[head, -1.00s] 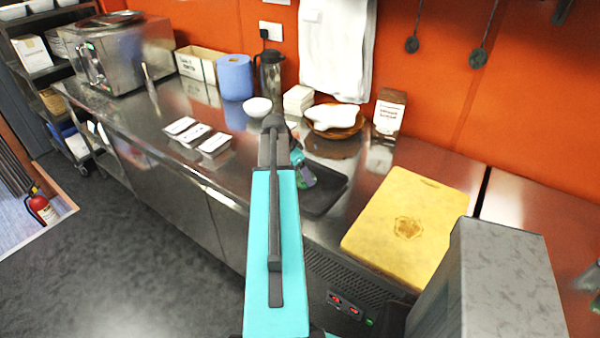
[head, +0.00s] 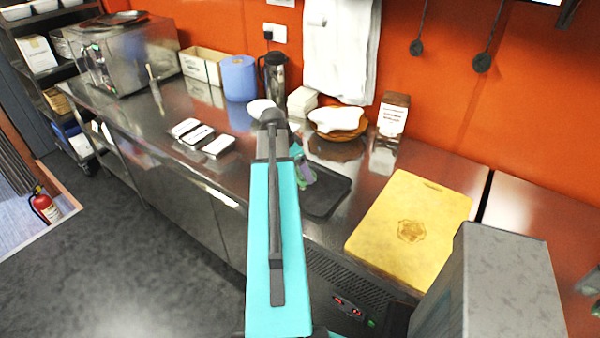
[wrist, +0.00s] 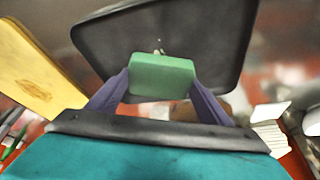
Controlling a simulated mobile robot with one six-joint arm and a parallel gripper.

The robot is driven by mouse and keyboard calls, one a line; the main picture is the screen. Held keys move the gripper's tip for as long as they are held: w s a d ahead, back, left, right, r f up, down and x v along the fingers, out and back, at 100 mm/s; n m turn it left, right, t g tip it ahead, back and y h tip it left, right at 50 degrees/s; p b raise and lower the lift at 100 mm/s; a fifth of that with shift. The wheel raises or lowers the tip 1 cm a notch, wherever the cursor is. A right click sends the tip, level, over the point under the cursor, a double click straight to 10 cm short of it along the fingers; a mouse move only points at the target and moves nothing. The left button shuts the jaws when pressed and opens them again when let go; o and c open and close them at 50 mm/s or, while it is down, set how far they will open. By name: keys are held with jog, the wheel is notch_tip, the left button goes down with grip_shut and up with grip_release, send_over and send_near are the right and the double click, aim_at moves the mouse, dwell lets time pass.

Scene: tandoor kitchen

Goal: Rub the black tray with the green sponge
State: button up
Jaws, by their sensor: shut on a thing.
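The black tray (head: 328,194) lies on the steel counter, left of the yellow cutting board. In the wrist view the tray (wrist: 205,40) fills the top middle, with a few small pale specks on it near the sponge. The green sponge (wrist: 162,77) is a small block gripped between the two purple fingers of my gripper (wrist: 160,88). It is over the tray; I cannot tell whether it touches the surface. In the head view my arm hides most of my gripper (head: 304,176) and the tray's left part.
The yellow cutting board (head: 415,225) lies to the right, with a grey box-like block (head: 500,290) in front. Behind the tray are a wooden bowl (head: 340,133) with white contents and a carton (head: 392,115).

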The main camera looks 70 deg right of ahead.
jog(key=shift+r+p, duration=0.6)
jog(key=shift+r, duration=1)
jog(key=shift+w+a, duration=0.1)
jog(key=shift+w, duration=0.05)
jog(key=shift+w+a, duration=0.1)
jog(key=shift+w, duration=0.2)
jog(key=w+a+r+n+t+b, duration=0.2)
jog(key=w+a+n, duration=0.4)
jog(key=w+a, duration=0.75)
jog(key=w+a+r+n+t+b, duration=0.1)
jog(key=w+a+n+t+b, duration=0.2)
jog(key=w+a+n, duration=0.95)
jog(key=w+a+r+n+y+b, duration=0.1)
jog(key=w+a, duration=0.4)
jog(key=a, duration=0.7)
jog(key=w+a+r+n+t+y+b, duration=0.1)
jog(key=w+a+n, duration=0.2)
jog(key=a, duration=0.9)
jog(key=w+a+r+n+t+y+b, duration=0.1)
jog(key=w+a+n+b, duration=0.1)
jog(key=w+a, duration=0.6)
jog(key=a, duration=0.3)
jog(key=shift+a+r+y, duration=0.3)
jog(key=shift+a+r, duration=0.05)
jog(key=shift+a, duration=0.05)
jog(key=shift+d+n, duration=0.15)
jog(key=shift+n, duration=0.1)
